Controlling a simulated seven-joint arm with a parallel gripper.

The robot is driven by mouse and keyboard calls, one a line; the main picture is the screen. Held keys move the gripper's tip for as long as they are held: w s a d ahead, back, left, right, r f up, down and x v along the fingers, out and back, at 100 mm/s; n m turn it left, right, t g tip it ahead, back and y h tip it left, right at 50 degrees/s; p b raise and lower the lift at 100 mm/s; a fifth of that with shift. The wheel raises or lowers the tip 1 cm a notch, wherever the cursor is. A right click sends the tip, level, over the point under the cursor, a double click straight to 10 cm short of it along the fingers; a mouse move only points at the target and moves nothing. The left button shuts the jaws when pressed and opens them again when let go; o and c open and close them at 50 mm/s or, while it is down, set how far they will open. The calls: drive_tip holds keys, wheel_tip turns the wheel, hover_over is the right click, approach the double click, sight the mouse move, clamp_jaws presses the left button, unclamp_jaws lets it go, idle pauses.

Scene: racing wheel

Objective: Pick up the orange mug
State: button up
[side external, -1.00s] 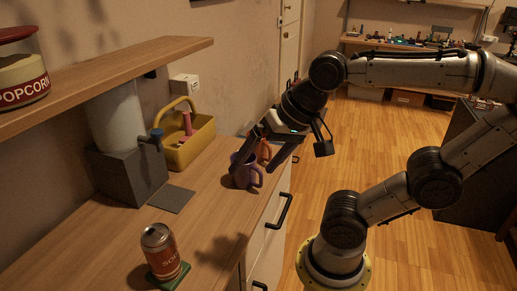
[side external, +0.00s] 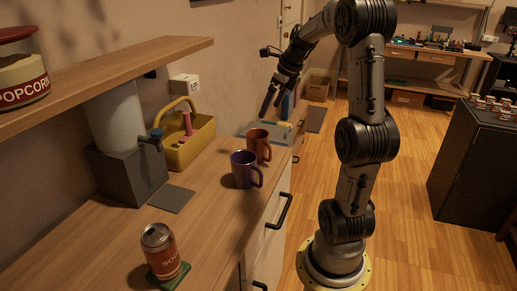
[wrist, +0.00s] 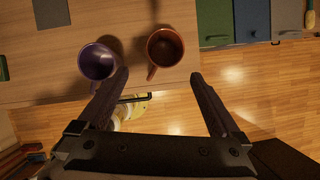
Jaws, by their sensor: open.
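The orange mug (side external: 258,143) stands upright on the wooden counter, behind the purple mug (side external: 244,170) in the side view. In the wrist view the orange mug (wrist: 166,46) is seen from above, just beyond the fingertips, with its handle toward me. The purple mug (wrist: 98,61) is to its left, partly behind my left finger. My gripper (side external: 274,112) is open and empty, above and beyond the mugs in the side view. It also shows in the wrist view (wrist: 160,76), its fingers spread wide.
A yellow caddy (side external: 190,143) stands by the wall. A soda can (side external: 160,252) is at the near left, and a grey dispenser block (side external: 130,175) is behind it. A row of coloured boxes (wrist: 250,20) lies right of the mugs in the wrist view. A shelf (side external: 110,82) overhangs the left.

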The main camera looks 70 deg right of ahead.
approach(259, 134)
drive_tip(key=a+f, duration=0.2)
drive_tip(key=a, duration=0.1)
drive_tip(key=shift+w+a+f, duration=0.1)
drive_tip(key=shift+a+f, duration=0.2)
drive_tip(key=shift+x, duration=2.7)
drive_tip(key=shift+w+d+r, duration=0.1)
drive_tip(key=shift+w+d, duration=0.05)
drive_tip(key=c, duration=1.2)
drive_tip(key=shift+r, duration=0.1)
drive_tip(key=shift+c, duration=0.8)
